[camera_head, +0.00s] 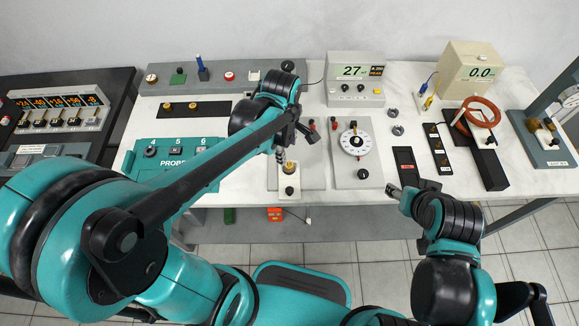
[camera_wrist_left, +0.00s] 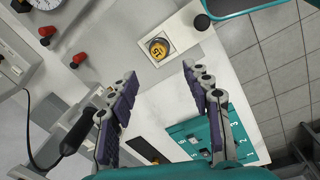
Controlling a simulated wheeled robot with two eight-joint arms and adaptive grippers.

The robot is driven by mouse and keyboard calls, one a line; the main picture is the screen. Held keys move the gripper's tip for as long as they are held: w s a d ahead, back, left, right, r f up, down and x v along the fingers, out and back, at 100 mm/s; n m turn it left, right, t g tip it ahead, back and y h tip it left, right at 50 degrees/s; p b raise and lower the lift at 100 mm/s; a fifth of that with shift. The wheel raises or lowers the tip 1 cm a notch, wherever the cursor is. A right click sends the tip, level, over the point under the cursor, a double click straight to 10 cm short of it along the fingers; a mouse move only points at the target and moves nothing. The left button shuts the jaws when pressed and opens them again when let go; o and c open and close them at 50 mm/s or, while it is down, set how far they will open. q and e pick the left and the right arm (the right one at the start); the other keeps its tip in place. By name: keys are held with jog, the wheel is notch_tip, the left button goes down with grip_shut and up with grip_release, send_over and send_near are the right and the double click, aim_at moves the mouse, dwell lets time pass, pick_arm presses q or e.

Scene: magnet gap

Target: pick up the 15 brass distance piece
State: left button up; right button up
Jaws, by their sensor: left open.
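The brass distance piece marked 15 (camera_wrist_left: 159,47) sits in a dark round seat on a pale block in the left wrist view. In the head view the brass piece (camera_head: 289,167) is small, at the front of a grey plate (camera_head: 310,177). My left gripper (camera_head: 292,147) is just above and behind it. In the left wrist view the left gripper (camera_wrist_left: 160,70) has its two dark padded fingers spread wide, with nothing between them. The brass piece lies just beyond the fingertips, between their lines. My right gripper (camera_head: 397,191) is at the table's front edge, its finger gap unclear.
A teal probe tray (camera_head: 150,170) and a black strip with brass pieces (camera_head: 222,108) lie left of the plate. Red posts (camera_wrist_left: 78,60) stand near the left gripper. A dial box (camera_head: 355,170) stands to the right. A black knob (camera_wrist_left: 202,22) is beside the brass piece.

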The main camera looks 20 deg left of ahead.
aim_at(289, 165)
pick_arm(q)
jog(key=shift+w+d+f+n+g, duration=0.25)
jog(key=shift+f+n, duration=0.2)
jog(key=shift+n, duration=0.15)
jog(key=shift+w+d+f+n+g, duration=0.2)
jog(key=shift+f+n, duration=0.2)
jog(key=shift+n, duration=0.2)
jog(key=shift+f, duration=0.35)
jog(key=shift+f+b, duration=0.5)
jog(key=shift+f, duration=0.45)
jog(key=f+b, duration=0.1)
jog(key=f, duration=0.1)
jog(key=f+b, duration=0.2)
jog(key=f, duration=0.1)
jog(key=shift+w+a+f, duration=0.3)
jog(key=shift+a, duration=0.05)
jog(key=shift+r, duration=0.1)
grip_shut()
